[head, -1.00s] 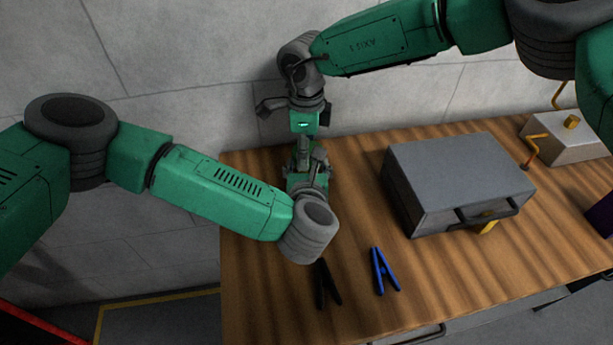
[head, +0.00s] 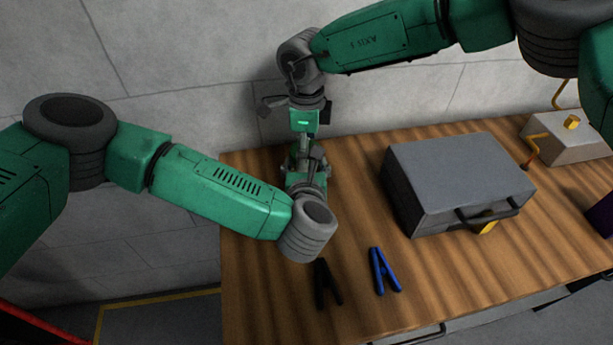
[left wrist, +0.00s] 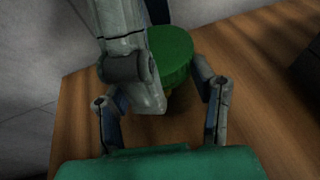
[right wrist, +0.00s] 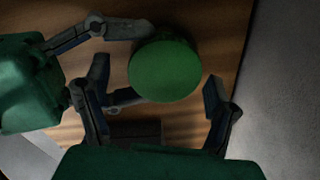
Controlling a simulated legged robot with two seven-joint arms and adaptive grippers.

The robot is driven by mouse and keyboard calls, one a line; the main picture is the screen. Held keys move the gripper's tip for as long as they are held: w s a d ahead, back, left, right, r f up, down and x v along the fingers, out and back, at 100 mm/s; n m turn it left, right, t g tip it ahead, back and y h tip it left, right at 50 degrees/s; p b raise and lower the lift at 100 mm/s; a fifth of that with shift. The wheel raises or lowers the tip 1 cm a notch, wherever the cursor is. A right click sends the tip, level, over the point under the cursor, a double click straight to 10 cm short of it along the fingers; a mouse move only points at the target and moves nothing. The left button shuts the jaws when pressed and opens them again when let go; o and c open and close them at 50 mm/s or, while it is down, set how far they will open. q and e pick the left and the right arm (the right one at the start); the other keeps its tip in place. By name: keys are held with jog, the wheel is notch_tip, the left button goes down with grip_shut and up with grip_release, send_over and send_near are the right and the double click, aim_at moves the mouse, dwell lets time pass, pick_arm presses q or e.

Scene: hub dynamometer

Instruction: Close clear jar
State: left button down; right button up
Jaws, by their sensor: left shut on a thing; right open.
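The jar's round green lid (right wrist: 165,70) shows from above in the right wrist view and also in the left wrist view (left wrist: 170,52). Most of the clear jar is hidden under the lid; a little yellowish content (left wrist: 171,92) shows below its rim. My left gripper (head: 302,166) is shut on the jar, with its fingers on either side below the lid. My right gripper (head: 306,138) is above it, open, with its fingers apart on either side of the lid in the right wrist view. Whether the lid is fully seated cannot be told. In the head view the grippers hide the jar.
A grey case (head: 455,185) stands right of the grippers on the wooden table (head: 270,300). A black clamp (head: 327,284) and a blue clamp (head: 384,270) lie in front. A grey box with an orange handle (head: 570,138) stands at the far right. The wall is close behind.

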pick_arm(q)
jog(key=shift+s+d, duration=0.1)
pick_arm(e)
jog(key=shift+r, duration=2)
jog(key=shift+c, duration=0.2)
jog(key=r+n, duration=0.1)
jog(key=n, duration=0.1)
jog(key=r+n, duration=0.2)
jog(key=shift+w+r, duration=0.2)
jog(key=shift+r, duration=0.1)
jog(key=shift+f, duration=4.05)
